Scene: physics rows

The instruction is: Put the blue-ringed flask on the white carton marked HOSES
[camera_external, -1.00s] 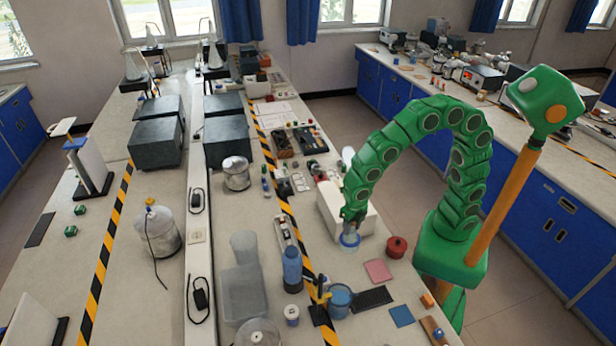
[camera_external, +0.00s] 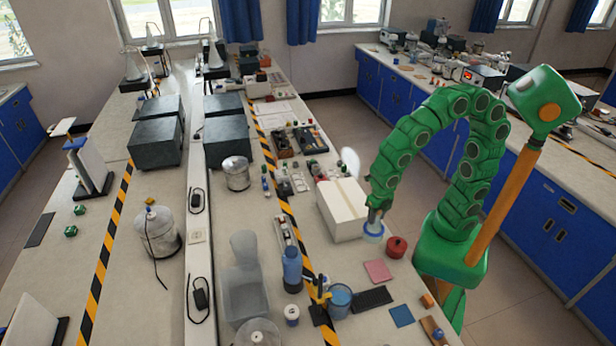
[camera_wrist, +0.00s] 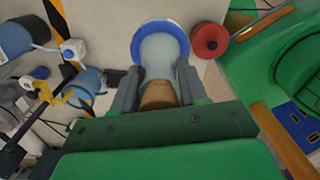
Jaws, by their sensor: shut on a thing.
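The blue-ringed flask (camera_external: 374,231) hangs below my gripper (camera_external: 376,213), beside the right side of the white carton (camera_external: 346,215). In the wrist view the fingers (camera_wrist: 160,95) are shut on its neck, near a brown stopper-like part (camera_wrist: 158,97). The pale body and wide blue ring (camera_wrist: 137,45) of the flask (camera_wrist: 160,50) point away from my gripper. The carton stands on the bench with its pale top clear of my arm. I cannot read its marking. I cannot tell how high the flask is above the bench.
A red pot (camera_external: 396,247) stands close right of the flask. A blue bottle (camera_external: 292,268) stands left. The bench's right edge is near.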

